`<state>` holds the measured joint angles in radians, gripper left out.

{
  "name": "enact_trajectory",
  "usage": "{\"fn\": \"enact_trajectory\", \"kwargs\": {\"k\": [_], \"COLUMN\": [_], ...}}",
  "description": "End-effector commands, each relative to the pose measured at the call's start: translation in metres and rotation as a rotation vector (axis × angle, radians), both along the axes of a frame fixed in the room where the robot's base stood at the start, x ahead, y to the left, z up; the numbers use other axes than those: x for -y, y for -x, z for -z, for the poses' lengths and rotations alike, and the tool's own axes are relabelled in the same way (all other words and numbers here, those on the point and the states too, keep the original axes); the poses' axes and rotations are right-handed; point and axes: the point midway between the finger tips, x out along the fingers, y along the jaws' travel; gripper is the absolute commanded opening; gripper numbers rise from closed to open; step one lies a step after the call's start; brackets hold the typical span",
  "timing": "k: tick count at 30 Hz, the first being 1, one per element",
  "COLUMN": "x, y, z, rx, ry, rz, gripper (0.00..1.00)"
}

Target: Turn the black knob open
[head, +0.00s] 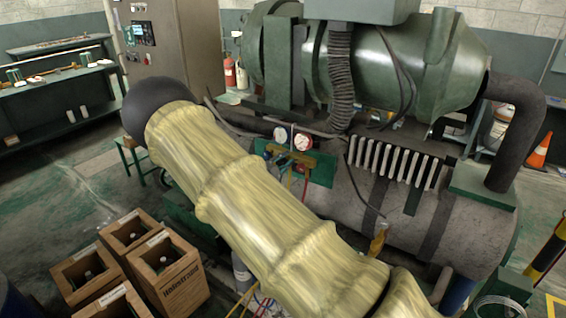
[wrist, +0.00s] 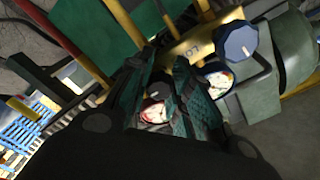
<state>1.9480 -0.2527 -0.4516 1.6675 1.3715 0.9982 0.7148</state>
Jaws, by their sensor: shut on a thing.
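In the wrist view, my gripper (wrist: 163,74) has its two dark green, ridged fingers closed around the black knob (wrist: 159,84). The fingers cover the knob's sides, and its turn position is hard to read. The knob sits by the yellow manifold (wrist: 190,48), beside a red-rimmed gauge (wrist: 153,111) partly hidden by the fingers. A blue knob (wrist: 235,42) and a blue-rimmed gauge (wrist: 217,84) lie to the right. In the head view, the manifold (head: 292,155) with two round gauges hangs in front of the machine; my gripper does not show there.
My sleeved arm crosses the head view. A large green machine (head: 400,70) with a grey tank (head: 340,200) stands behind the manifold. Hoses run below the manifold. A workbench (head: 60,90) is at far left.

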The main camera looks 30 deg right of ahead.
Motion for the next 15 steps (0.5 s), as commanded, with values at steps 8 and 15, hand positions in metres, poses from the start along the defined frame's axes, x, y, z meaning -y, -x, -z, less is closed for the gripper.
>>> {"fn": "enact_trajectory", "kwargs": {"k": [8,15], "x": [-0.0007,-0.001], "y": [-0.0001,-0.0001], "z": [0.0013,0.0026], "rx": [-0.006,-0.05], "ry": [0.0,0.018], "rz": [-0.001,-0.001], "gripper": [0.0,0.0]}}
